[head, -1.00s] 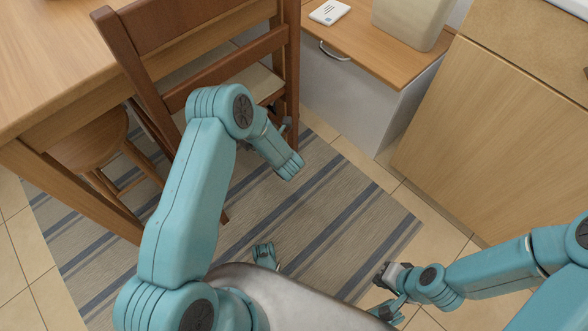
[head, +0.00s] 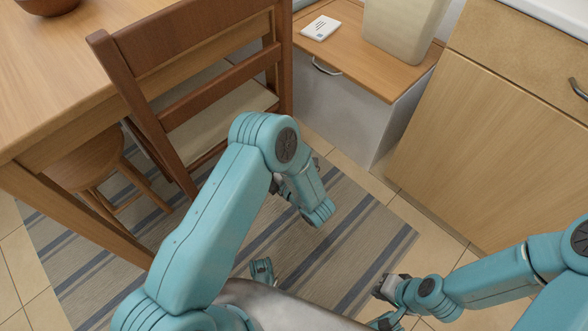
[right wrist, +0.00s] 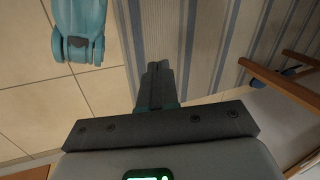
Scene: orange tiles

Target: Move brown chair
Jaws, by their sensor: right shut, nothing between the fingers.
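The brown wooden chair (head: 150,120) stands upright at the upper left of the head view, at the table, with slatted back and pale seat (head: 225,115). Its lower part is hidden by my left arm. My left arm bends in front of it; the left gripper is mostly hidden behind the forearm, so its jaws cannot be judged. My right gripper (head: 388,287) is low in the head view, over the rug's edge and well apart from the chair. In the right wrist view, its fingers (right wrist: 158,78) are together and empty. Brown wooden legs (right wrist: 285,85) show at the right there.
The wooden table (head: 60,95) is at the left, with a round stool (head: 95,165) beneath it. A low cabinet (head: 345,110) and a tall wooden cabinet (head: 470,140) bound the right. The striped rug (head: 350,230) has bare room in the middle.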

